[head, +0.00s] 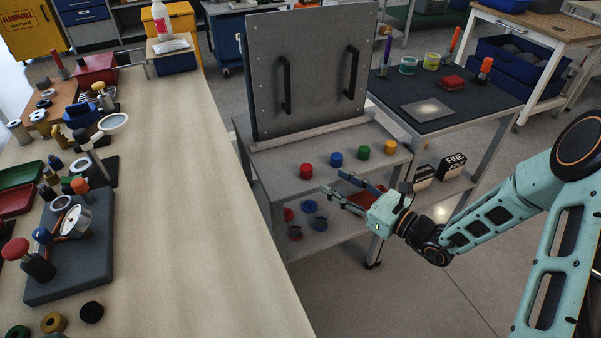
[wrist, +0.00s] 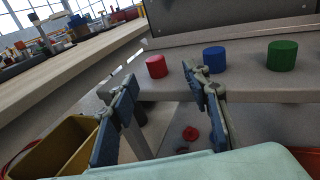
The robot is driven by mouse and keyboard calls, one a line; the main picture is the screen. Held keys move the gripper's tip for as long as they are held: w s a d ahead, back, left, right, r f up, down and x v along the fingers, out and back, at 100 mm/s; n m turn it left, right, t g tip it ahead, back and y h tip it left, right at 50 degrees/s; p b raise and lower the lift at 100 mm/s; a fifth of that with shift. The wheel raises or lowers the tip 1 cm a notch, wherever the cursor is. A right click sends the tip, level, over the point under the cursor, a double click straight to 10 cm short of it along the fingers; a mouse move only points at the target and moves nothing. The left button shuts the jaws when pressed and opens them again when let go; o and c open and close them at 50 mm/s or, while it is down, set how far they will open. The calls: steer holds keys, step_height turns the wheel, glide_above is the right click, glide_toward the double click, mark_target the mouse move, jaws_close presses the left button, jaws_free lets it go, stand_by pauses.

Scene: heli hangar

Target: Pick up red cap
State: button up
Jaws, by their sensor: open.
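The red cap (head: 306,171) stands on the front ledge of the grey metal stand (head: 290,185), at the left end of a row of caps. In the wrist view the red cap (wrist: 156,66) is ahead of my gripper, above and between the two fingertips. My gripper (head: 337,186) is open and empty, to the right of and in front of the red cap in the head view. Its two fingers (wrist: 164,84) are spread apart in the wrist view, and neither touches a cap.
A blue cap (head: 336,159), green cap (head: 363,152) and yellow cap (head: 390,146) share the ledge. An upright panel with two black handles (head: 318,75) rises behind them. The long wooden bench (head: 175,200) lies left. More red and blue pieces sit on the lower shelf (head: 335,237).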

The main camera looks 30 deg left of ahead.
mark_target(311, 171)
steer(key=x, duration=0.5)
steer(key=shift+a+b, duration=0.2)
steer(key=shift+b, duration=0.2)
steer(key=x, duration=0.1)
steer(key=b+x, duration=0.1)
steer(key=x, duration=0.2)
steer(key=shift+s+a+f, duration=0.2)
steer(key=shift+s+a, duration=0.15)
steer(key=shift+w+a, duration=0.1)
steer(key=shift+a, duration=0.2)
steer(key=shift+c, duration=0.2)
steer(key=c, duration=0.9)
